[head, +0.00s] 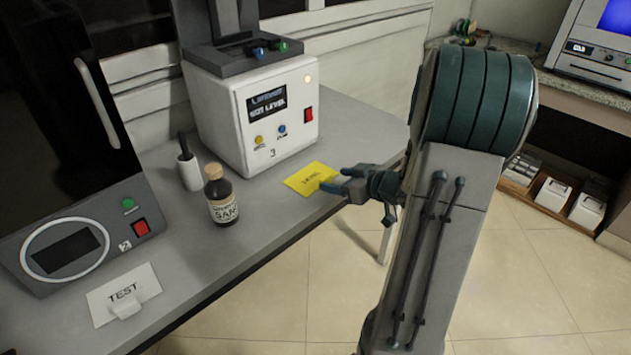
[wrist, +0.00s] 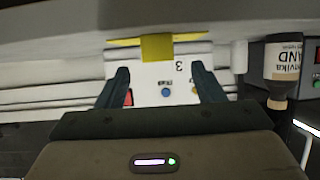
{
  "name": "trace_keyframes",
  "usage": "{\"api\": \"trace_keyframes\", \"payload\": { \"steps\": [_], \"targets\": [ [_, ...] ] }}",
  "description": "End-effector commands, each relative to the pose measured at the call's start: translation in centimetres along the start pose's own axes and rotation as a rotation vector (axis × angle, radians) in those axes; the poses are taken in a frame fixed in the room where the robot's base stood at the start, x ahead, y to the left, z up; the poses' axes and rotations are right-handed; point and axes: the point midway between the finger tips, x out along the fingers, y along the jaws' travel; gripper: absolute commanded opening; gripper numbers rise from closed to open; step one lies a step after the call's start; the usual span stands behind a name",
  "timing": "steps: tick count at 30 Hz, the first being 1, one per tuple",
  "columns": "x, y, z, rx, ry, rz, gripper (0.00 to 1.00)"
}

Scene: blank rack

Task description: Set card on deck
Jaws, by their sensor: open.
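A yellow card (head: 309,179) with dark lettering lies on the grey bench in front of a white machine marked 3. In the wrist view the yellow card (wrist: 190,37) shows edge-on, with a yellow tab (wrist: 157,48) toward me. My gripper (head: 333,186) is at the card's right end, and its fingers (wrist: 160,72) stand apart either side of the tab's line, with gaps to the tab. A white TEST card (head: 122,290) with a small white block lies at the bench's left. No surface is labelled as the deck; the white machine has a dark top (head: 240,62).
A brown bottle (head: 221,196) and a white holder with a black handle (head: 189,168) stand left of the yellow card. A dark machine marked 2 (head: 68,240) is at the left.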

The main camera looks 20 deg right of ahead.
Motion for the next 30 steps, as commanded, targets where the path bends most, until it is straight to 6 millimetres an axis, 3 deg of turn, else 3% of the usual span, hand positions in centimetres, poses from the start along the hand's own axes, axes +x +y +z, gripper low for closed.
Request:
{"api": "trace_keyframes", "payload": {
  "steps": [5, 14, 21, 26, 30],
  "targets": [
    [1.1, 0.1, 0.2, 0.001, -0.001, 0.000, 0.62],
    [5.2, 0.2, 0.4, 0.000, 0.000, -0.001, 0.62],
    [5.4, 0.2, 0.3, 0.000, -0.001, 0.001, 0.62],
    [5.4, 0.2, 0.3, 0.000, -0.001, 0.001, 0.17],
    [5.4, 0.2, 0.3, 0.000, -0.001, 0.001, 0.10]
  ]
}}
